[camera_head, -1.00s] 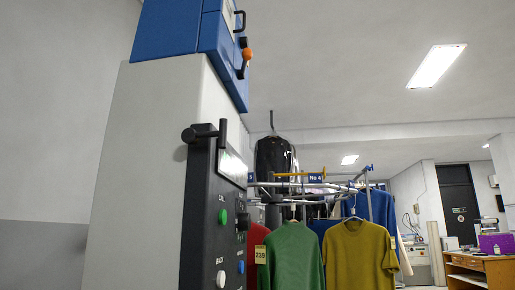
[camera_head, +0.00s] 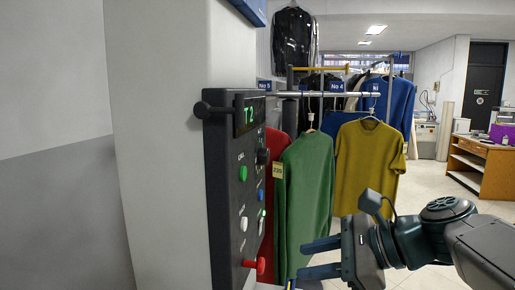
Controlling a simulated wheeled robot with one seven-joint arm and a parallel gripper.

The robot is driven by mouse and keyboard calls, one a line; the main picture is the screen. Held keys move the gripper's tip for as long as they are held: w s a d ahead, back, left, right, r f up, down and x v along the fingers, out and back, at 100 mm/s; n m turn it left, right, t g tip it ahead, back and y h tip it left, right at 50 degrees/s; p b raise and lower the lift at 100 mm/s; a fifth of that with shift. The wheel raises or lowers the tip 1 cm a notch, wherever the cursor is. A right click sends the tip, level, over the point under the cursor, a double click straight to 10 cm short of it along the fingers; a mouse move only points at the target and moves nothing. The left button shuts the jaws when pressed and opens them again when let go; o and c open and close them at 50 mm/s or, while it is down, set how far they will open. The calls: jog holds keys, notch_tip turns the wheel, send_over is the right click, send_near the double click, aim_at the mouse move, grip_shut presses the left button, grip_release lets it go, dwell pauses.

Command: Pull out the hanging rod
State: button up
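A black control panel (camera_head: 228,200) with a lit display and coloured buttons stands on the side of a white machine. A short black rod (camera_head: 214,109) sticks out to the left near its top. Behind it, a silver rail (camera_head: 355,94) carries hanging clothes, and a yellow bar (camera_head: 318,69) runs above it. I cannot tell for certain which of these is the hanging rod. My gripper (camera_head: 301,260) is at the lower middle, pointing left. Its two fingers are apart with nothing visible between them. It is right of the panel's lower part and appears apart from it.
A green sweater (camera_head: 307,175) and a mustard sweater (camera_head: 366,165) hang behind my gripper, with a red garment (camera_head: 272,160) beside the panel. A red knob (camera_head: 254,265) juts from the panel's bottom. A wooden desk (camera_head: 480,165) stands far right; open floor lies before it.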

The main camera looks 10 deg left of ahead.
aim_at(240, 107)
notch_tip(240, 107, up, 26)
jog(key=m+t+y+p, duration=0.1)
jog(key=m+y+p, duration=0.4)
jog(key=p, duration=0.4)
jog(key=shift+n+y, duration=0.3)
jog(key=x, duration=0.4)
jog(key=p+x, duration=0.1)
jog(key=x, duration=0.4)
jog(key=p+x, duration=0.1)
jog(key=x, duration=0.4)
jog(key=shift+w+f, duration=0.1)
jog(key=shift+w, duration=0.25)
jog(key=shift+d, duration=0.1)
grip_shut()
